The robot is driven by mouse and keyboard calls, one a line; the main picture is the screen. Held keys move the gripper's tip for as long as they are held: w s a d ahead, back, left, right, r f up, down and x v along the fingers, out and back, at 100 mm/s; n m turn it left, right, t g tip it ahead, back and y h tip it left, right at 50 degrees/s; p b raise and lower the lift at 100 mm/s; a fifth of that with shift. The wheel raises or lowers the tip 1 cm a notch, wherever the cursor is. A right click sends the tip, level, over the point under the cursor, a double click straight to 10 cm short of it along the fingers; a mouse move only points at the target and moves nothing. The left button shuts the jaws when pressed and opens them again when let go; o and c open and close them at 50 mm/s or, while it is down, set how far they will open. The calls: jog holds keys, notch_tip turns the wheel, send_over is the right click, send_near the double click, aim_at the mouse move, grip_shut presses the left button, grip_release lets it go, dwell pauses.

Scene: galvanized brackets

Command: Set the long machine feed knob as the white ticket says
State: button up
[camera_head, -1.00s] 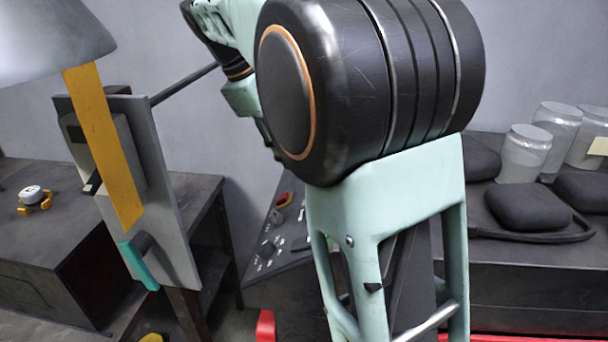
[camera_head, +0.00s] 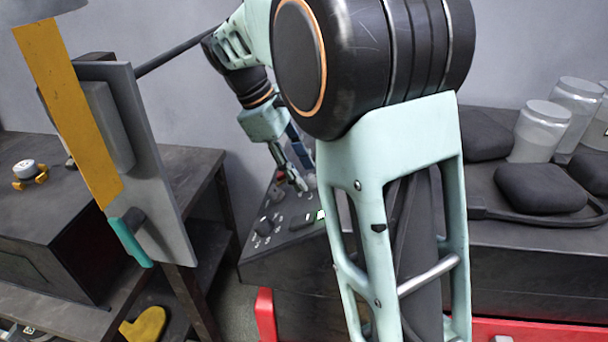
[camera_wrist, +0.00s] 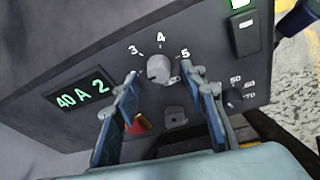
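In the wrist view a round grey knob (camera_wrist: 159,68) sits on a dark control panel (camera_wrist: 100,58), with 3, 4 and 5 printed around it. I cannot make out its pointer. My gripper (camera_wrist: 161,74) is open, with one finger on each side of this knob; whether they touch it I cannot tell. A smaller dark knob (camera_wrist: 235,98) with 50, 60 and 70 is at the right. No label naming the feed knob is readable, and I make out no white ticket. In the head view my gripper (camera_head: 300,186) is over the panel (camera_head: 275,251).
The panel has a green-lit display (camera_wrist: 81,95) reading "40 A 2", a red part (camera_wrist: 139,124) and a switch (camera_wrist: 243,34). In the head view a grey upright plate (camera_head: 160,190) stands left of my arm. Dark pads (camera_head: 540,188) and jars (camera_head: 541,130) are at the right.

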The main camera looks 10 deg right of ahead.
jog(key=shift+x, duration=0.8)
grip_shut()
jog(key=m+t+h+b, duration=0.1)
jog(key=m+b, duration=0.1)
jog(key=m, duration=0.3)
jog(key=shift+a+f+m, duration=0.1)
jog(key=shift+a+m, duration=0.05)
jog(key=shift+m, duration=0.15)
jog(key=m+h+b, duration=0.1)
jog(key=m, duration=0.4)
jog(key=shift+w+h+b, duration=0.1)
jog(key=shift+h+b, duration=0.25)
jog(key=shift+h, duration=0.05)
jog(key=shift+m, duration=0.4)
